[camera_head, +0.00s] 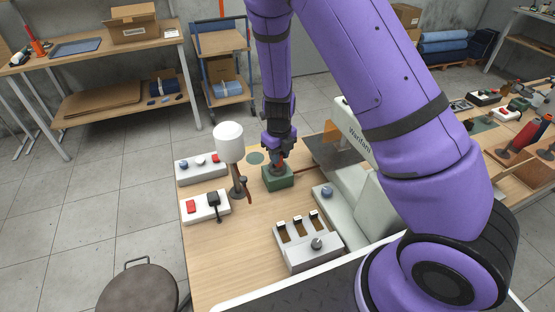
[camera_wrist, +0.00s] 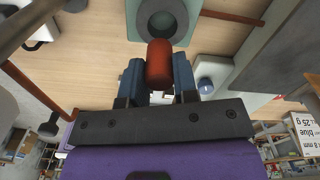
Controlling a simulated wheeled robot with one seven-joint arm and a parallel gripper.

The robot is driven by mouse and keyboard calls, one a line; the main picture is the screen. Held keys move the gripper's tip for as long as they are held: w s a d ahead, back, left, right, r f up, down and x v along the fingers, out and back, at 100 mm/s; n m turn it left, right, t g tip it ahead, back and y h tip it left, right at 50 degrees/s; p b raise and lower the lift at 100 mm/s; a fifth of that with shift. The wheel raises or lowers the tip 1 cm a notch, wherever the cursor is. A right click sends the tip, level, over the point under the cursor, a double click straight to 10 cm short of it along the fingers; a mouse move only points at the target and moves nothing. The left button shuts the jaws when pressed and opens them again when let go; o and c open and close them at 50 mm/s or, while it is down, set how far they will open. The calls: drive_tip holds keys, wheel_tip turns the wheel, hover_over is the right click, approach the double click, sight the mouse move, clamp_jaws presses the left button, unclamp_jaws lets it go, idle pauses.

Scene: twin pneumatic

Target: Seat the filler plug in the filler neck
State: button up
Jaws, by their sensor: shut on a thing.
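The filler plug is a red-orange cylinder (camera_wrist: 159,64), clamped between the two blue fingers of my gripper (camera_wrist: 158,80). The plug's tip overlaps the near edge of the ring in the picture and lies below the opening's centre. I cannot tell whether they touch. In the head view my gripper (camera_head: 279,157) is just above the green block (camera_head: 278,180). The neck is hidden there by the gripper.
A white cylinder on a post (camera_head: 229,143) with a red lever (camera_head: 248,192) stands left of the block. Two button boxes (camera_head: 205,212) lie farther left. A grey switch box (camera_head: 308,252) is in front, and a large pale machine (camera_head: 345,195) to the right. Bare wood lies front left.

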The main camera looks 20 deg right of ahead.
drive_tip(key=shift+w, duration=0.5)
drive_tip(key=shift+w+f, duration=0.15)
drive_tip(key=shift+f, duration=0.75)
drive_tip(key=shift+w+f, duration=0.15)
drive_tip(key=shift+f, duration=0.75)
drive_tip(key=shift+f, duration=0.1)
drive_tip(key=o, duration=1)
